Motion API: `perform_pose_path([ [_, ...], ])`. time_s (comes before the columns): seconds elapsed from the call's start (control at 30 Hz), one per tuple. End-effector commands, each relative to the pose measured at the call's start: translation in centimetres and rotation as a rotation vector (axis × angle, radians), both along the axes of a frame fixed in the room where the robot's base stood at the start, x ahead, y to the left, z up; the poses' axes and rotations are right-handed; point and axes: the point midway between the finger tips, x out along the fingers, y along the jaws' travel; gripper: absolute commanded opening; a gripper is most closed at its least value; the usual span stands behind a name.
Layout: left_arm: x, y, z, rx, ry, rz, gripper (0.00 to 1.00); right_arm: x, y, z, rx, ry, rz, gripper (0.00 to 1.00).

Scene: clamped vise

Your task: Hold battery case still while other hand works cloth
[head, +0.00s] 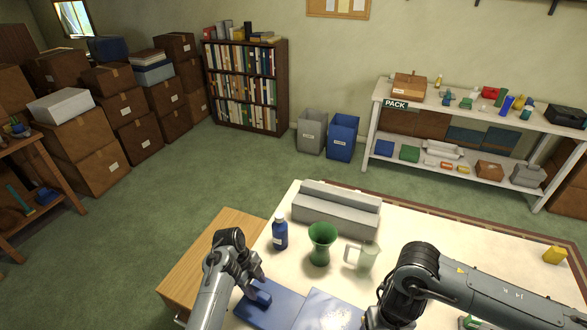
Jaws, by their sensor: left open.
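My left gripper (256,276) is open, just above a small upright blue block (259,297) near the table's front left. I cannot tell whether it touches the block. The block stands on a flat blue piece (268,314). A paler blue, flat piece (325,312) lies to its right, cut off by the bottom edge; it may be the cloth. I cannot make out for certain which thing is the battery case. My right arm comes in from the right, and its gripper is below the picture.
On the cream table (430,235) stand a blue bottle (280,233), a green vase (321,244), a pale mug (367,258) and a grey stepped block (336,208). A yellow item (554,255) lies at the far right. The table's back right is mostly clear.

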Motion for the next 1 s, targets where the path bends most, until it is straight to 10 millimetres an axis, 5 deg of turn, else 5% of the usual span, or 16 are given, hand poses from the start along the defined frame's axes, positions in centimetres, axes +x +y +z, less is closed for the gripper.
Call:
perform_pose_path([
  [0.4,-0.1,0.8,-3.8,0.001,0.0,0.011,0.51,0.0,0.0,-2.0,0.0,-0.001,0.0,0.49],
  [0.9,-0.2,1.0,-4.4,0.001,0.0,0.016,0.51,0.0,0.0,-2.3,0.0,-0.001,0.0,0.49],
  [1.0,-0.2,1.0,-4.4,0.001,0.0,0.016,0.37,0.0,0.0,-2.3,0.0,-0.001,0.0,0.49],
])
